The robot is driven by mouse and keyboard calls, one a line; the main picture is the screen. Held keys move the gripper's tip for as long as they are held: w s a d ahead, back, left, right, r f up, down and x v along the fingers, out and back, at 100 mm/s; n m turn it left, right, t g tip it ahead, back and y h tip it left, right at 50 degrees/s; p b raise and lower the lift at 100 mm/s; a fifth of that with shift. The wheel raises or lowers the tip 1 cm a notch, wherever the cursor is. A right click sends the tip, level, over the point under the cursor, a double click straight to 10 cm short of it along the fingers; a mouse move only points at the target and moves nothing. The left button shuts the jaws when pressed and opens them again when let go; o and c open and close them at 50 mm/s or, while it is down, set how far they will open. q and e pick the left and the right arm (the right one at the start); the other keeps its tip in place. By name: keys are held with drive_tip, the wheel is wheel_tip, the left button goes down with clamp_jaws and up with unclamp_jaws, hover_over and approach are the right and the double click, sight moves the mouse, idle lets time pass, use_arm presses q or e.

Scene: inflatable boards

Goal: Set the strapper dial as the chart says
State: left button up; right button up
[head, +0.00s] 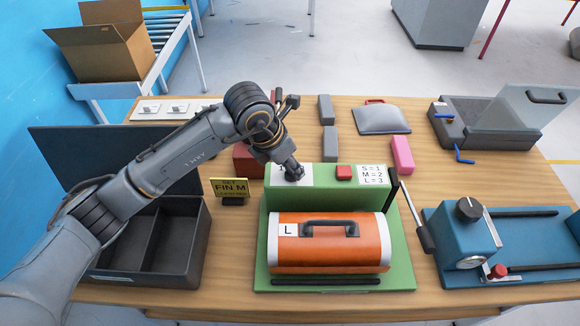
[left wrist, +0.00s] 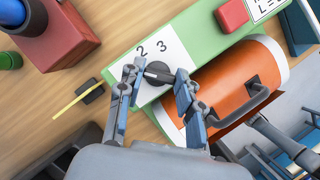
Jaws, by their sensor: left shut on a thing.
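The green strapper (head: 405,255) stands at the table's front middle. An orange case (head: 330,258) labelled L lies in it, with a dark handle on top. The chart (head: 373,175) on its top right reads S=1, M=2, L=3. My left gripper (head: 293,173) is over the white dial plate (head: 304,170). In the left wrist view the gripper (left wrist: 158,82) is shut on the black dial knob (left wrist: 158,71), a finger on each side. The numbers 2 and 3 show beyond the knob; which number it points to is unclear. My right gripper is out of view.
A yellow sign (head: 230,188) reading FIN M stands left of the strapper. A red button (head: 344,173) sits beside the chart. An open dark case (head: 190,245) is at left, a blue machine (head: 450,240) at right.

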use_arm(q)
drive_tip(key=m+g+b, duration=0.1)
drive_tip(key=m+b, duration=0.1)
drive_tip(key=b, duration=0.1)
drive_tip(key=m+g+b, duration=0.1)
drive_tip(key=m+b, duration=0.2)
drive_tip(key=m+h+b, duration=0.1)
drive_tip(key=m+b, duration=0.1)
drive_tip(key=b, duration=0.1)
drive_tip(key=shift+w+f+m+g+b, duration=0.2)
drive_tip(key=shift+f+m+g+b, duration=0.05)
drive_tip(key=shift+m+g+b, duration=0.45)
drive_tip(key=shift+m+b, duration=0.3)
drive_tip(key=shift+m, duration=0.2)
drive_tip(key=m+b, duration=0.1)
drive_tip(key=m+g, duration=0.1)
drive_tip(key=m, duration=0.1)
drive_tip(key=shift+w+r+m+b, duration=0.1)
drive_tip(key=shift+r+m+b, duration=0.1)
drive_tip(key=shift+m+b, duration=0.15)
drive_tip(key=shift+m+g+y+b, duration=0.3)
drive_tip(key=shift+m+g+y, duration=0.4)
drive_tip(key=shift+m, duration=1.15)
drive_tip(key=o, duration=1.1)
drive_tip(key=shift+o, duration=0.2)
drive_tip(key=shift+r, duration=0.1)
